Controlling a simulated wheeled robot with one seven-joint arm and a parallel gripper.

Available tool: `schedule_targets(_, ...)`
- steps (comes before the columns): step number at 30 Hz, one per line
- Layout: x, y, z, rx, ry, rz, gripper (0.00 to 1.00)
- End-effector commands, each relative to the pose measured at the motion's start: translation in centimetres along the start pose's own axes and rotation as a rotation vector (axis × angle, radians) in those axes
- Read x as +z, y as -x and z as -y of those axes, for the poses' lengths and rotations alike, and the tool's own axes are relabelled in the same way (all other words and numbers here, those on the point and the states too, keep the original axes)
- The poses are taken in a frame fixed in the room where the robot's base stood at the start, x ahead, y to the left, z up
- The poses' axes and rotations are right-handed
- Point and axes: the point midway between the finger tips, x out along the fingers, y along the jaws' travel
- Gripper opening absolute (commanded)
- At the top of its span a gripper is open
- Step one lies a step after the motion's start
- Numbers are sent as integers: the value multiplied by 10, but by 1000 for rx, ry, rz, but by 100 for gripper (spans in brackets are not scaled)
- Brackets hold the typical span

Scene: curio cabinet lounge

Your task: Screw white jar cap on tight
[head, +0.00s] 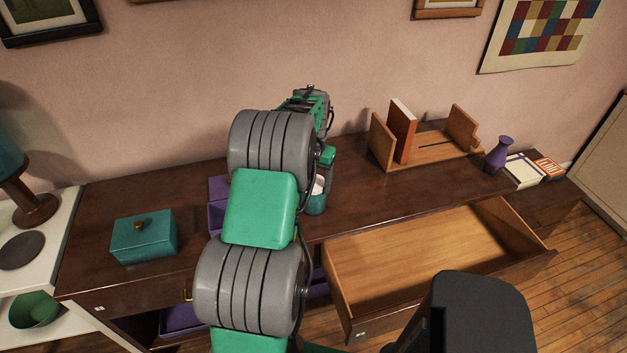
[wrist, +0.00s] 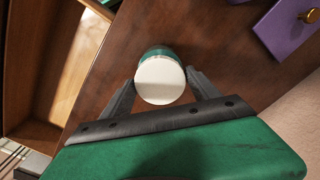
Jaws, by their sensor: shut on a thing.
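The white jar cap (wrist: 160,82) is a round disc seen from above in the wrist view. My gripper (wrist: 161,78) is shut on it, with one dark finger on each side. The teal jar (wrist: 157,51) shows just past the cap's edge, under it. In the head view the teal jar (head: 316,203) stands upright on the dark wooden cabinet, with white at its top. My arm hides its left side there and most of my gripper. I cannot tell how far the cap is threaded.
An open, empty drawer (head: 430,262) juts out at the front right. A purple box (head: 216,213) stands left of the jar, partly hidden. A teal lidded box (head: 143,238) is farther left. A wooden book rack (head: 430,150), purple vase (head: 498,153) and books (head: 523,171) are to the right.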

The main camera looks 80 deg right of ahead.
Motion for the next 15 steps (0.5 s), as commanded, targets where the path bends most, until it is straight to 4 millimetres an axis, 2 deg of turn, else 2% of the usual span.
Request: schedule_targets(15,0,-1,0,0,-1060,0,0)
